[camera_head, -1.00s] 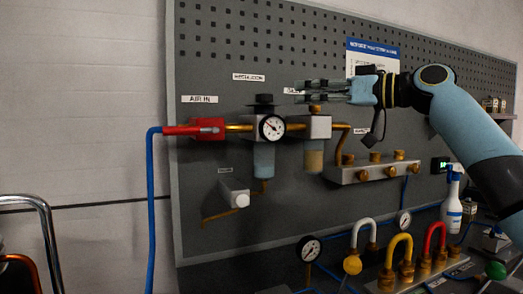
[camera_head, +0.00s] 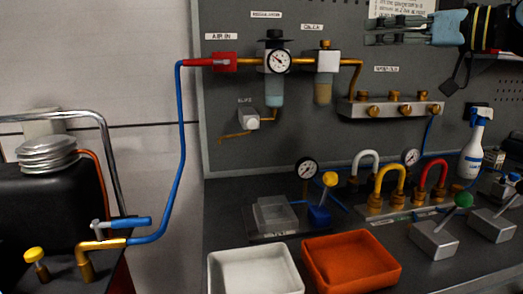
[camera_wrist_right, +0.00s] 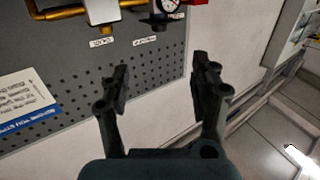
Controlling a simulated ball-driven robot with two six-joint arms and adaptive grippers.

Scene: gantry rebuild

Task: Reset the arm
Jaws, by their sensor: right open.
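My right gripper (camera_head: 397,32) shows at the upper right of the head view, its fingers pointing left in front of the grey pegboard (camera_head: 225,120). In the right wrist view the two dark fingers (camera_wrist_right: 165,85) are spread apart, open, with nothing between them. The pegboard (camera_wrist_right: 120,95) and pale wall lie beyond them. The regulator's gauge (camera_head: 278,61), the red AIR IN valve (camera_head: 223,62) and the oiler (camera_head: 326,62) sit below and left of the gripper, apart from it. My left gripper is not in view.
A white tray (camera_head: 255,273) and an orange tray (camera_head: 350,262) stand on the dark bench. A manifold (camera_head: 388,108), coloured hose loops (camera_head: 390,182) and a spray bottle (camera_head: 473,150) are right. A blue hose (camera_head: 174,165) runs down to a black tank (camera_head: 45,205) at left.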

